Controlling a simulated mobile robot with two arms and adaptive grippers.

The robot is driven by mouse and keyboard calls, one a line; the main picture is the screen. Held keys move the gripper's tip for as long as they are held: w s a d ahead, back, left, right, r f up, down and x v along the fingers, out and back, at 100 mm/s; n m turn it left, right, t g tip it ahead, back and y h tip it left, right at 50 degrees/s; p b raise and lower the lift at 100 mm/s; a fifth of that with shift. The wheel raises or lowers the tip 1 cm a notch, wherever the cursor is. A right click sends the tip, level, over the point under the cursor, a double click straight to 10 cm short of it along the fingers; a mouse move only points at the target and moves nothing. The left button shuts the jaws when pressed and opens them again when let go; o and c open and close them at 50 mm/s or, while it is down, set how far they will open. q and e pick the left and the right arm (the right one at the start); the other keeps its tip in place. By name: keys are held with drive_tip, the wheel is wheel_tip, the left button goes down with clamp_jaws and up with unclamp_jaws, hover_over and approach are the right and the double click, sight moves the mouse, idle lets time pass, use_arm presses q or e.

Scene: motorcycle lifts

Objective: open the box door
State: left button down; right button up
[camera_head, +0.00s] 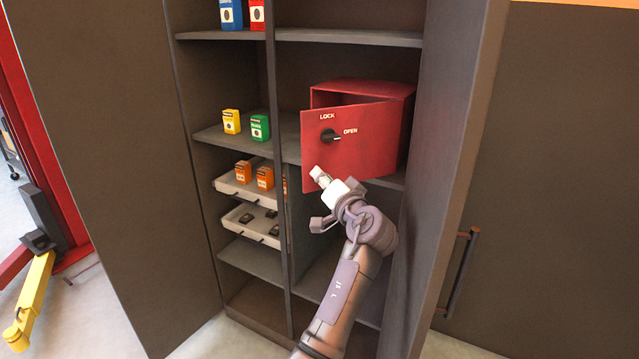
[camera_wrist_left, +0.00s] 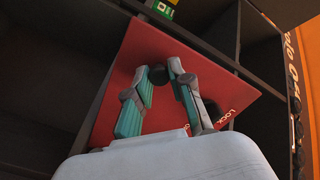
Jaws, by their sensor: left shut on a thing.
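The red box (camera_head: 390,93) sits on a cabinet shelf. Its red door (camera_head: 362,150) stands ajar, with its left edge swung out and a dark gap showing above it. The door has a black knob (camera_head: 331,135) with LOCK and OPEN marks. My right gripper is not in view.
The cabinet's shelves hold yellow (camera_head: 231,121) and green (camera_head: 260,127) small boxes left of the red box. Drawers (camera_head: 250,221) with small items are lower left. A cabinet door with a handle (camera_head: 459,272) stands at the right. A divider (camera_head: 278,150) runs left of the box.

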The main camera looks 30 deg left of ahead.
use_arm(q)
drive_tip(key=shift+r, duration=0.1)
idle(0.3)
drive_tip(key=c, duration=1)
unclamp_jaws()
drive_tip(key=shift+d, duration=0.1)
